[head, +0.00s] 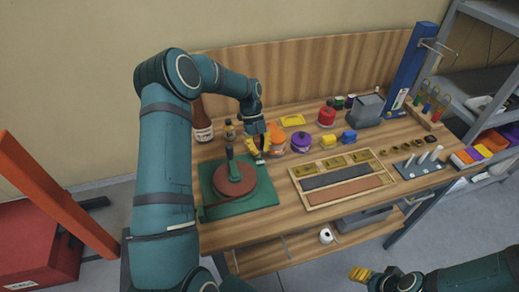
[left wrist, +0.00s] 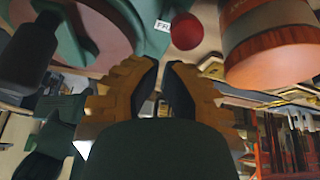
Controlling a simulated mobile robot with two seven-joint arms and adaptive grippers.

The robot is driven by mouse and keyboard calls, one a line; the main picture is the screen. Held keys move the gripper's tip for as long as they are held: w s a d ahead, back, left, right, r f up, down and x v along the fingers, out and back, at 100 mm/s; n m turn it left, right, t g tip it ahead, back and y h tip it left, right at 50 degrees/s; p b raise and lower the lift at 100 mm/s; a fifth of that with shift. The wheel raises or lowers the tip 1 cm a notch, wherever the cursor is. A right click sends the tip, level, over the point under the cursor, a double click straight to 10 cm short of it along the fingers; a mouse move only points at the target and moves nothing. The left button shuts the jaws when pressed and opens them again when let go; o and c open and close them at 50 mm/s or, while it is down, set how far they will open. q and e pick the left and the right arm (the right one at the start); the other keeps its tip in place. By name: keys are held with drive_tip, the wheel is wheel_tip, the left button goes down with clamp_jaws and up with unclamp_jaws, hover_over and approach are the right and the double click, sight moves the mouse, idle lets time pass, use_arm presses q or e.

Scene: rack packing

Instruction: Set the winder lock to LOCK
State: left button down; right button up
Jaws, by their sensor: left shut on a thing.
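The winder (head: 262,192) is a green base with a red-brown disc (head: 233,180) and a dark upright handle, at the left of the bench. In the left wrist view its disc (left wrist: 95,30) is at upper left. A red ball knob (left wrist: 186,31) shows beside a white label (left wrist: 162,25) reading "FR", the rest hidden. My left gripper (head: 257,152) is at the winder's back right corner. Its yellow fingers (left wrist: 165,75) are close together just short of the knob, shut on what seems the lock lever, mostly hidden. My right gripper (head: 360,273) is low at the front, away from the bench.
An orange-lidded jar (head: 277,144) stands close right of my left gripper; it also looms in the left wrist view (left wrist: 275,50). A purple pot (head: 301,142) and a wooden tray (head: 312,202) lie to the right.

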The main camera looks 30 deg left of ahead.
use_arm(q)
drive_tip(key=shift+r, duration=0.2)
use_arm(e)
drive_tip(key=shift+r, duration=0.1)
use_arm(q)
drive_tip(key=shift+r+p, duration=0.35)
drive_tip(key=shift+r, duration=0.3)
use_arm(e)
drive_tip(key=shift+r, duration=0.25)
